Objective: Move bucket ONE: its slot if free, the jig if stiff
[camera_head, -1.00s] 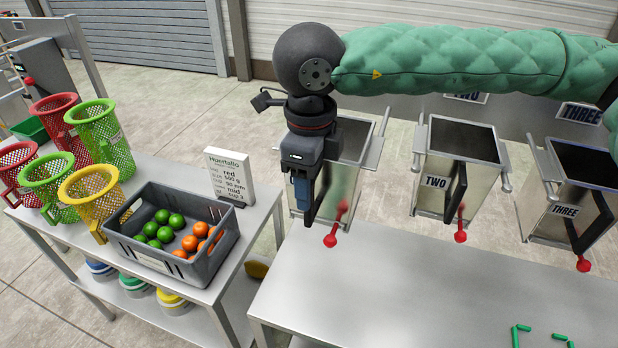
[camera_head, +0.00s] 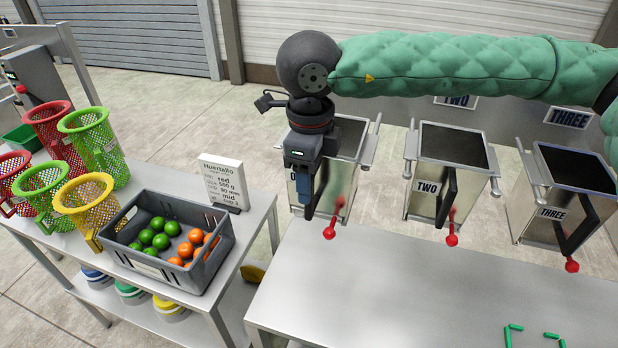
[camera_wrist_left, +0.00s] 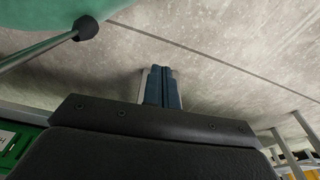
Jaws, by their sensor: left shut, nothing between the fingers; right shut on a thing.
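Bucket ONE (camera_head: 348,142) is a metal bucket with a dark top, at the left of a row of three behind the grey table. My right gripper (camera_head: 304,208) is in front of it, pointing down, with blue fingers shut on its dark handle, which they mostly hide. The bucket's number plate is largely covered. A red lever (camera_head: 330,232) hangs at its front. My left gripper shows only in the left wrist view (camera_wrist_left: 163,88), shut and empty, over bare floor. I cannot tell which thing is the jig.
Buckets TWO (camera_head: 452,137) and THREE (camera_head: 577,168) stand to the right. The grey table (camera_head: 400,290) is clear except for green corner marks (camera_head: 515,328). At left, a second table holds mesh baskets (camera_head: 86,203), a fruit crate (camera_head: 128,260) and a sign (camera_head: 224,182).

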